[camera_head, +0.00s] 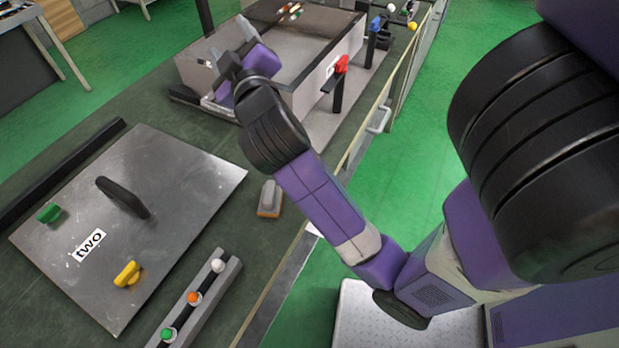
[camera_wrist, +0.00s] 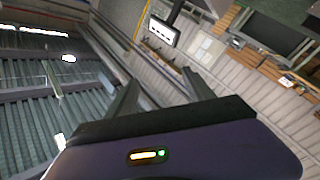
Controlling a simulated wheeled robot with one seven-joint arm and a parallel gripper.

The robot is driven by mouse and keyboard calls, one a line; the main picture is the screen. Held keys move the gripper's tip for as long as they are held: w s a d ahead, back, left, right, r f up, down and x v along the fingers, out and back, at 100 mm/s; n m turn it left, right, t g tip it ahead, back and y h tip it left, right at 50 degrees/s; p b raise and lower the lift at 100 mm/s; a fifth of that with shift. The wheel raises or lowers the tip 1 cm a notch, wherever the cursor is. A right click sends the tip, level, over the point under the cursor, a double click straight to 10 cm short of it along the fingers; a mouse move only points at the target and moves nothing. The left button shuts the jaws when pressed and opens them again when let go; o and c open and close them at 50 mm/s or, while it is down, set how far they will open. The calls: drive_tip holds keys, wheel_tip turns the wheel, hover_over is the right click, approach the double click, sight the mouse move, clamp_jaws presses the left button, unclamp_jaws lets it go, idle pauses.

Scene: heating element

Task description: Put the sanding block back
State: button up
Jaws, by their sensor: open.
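The sanding block (camera_head: 268,199), a small grey-topped block with an orange-brown underside, lies on the dark green bench top in the head view. It is right of the large metal plate and apart from my gripper. The wrist view faces the far walls and ceiling, so the block does not show there.
A metal plate (camera_head: 185,182) marked "two" has a black handle and green and yellow knobs. A rail (camera_head: 203,300) with several coloured buttons stands near the front. Bench space around the block is clear.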

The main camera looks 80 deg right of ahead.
drive_tip(key=a+f+n+t+y, duration=0.5)
drive_tip(key=a+f+n+y, duration=0.1)
drive_tip(key=a+f, duration=0.25)
drive_tip(key=s+a+f+y, duration=0.3)
drive_tip(key=s+a+f, duration=0.1)
drive_tip(key=a, duration=0.2)
drive_tip(key=s+a+f+y, duration=0.2)
drive_tip(key=s+a+f, duration=0.2)
drive_tip(key=a, duration=0.2)
drive_tip(key=s+a+f+y, duration=0.3)
drive_tip(key=s+a, duration=0.2)
drive_tip(key=a, duration=0.1)
drive_tip(key=shift+f+y, duration=0.3)
drive_tip(key=shift+f, duration=0.1)
drive_tip(key=s+a+m+g+y, duration=0.1)
drive_tip(key=s+a+m, duration=0.2)
drive_tip(key=s+a, duration=0.2)
drive_tip(key=v, duration=0.3)
drive_tip(key=shift+a+f, duration=0.2)
drive_tip(key=shift+a, duration=0.1)
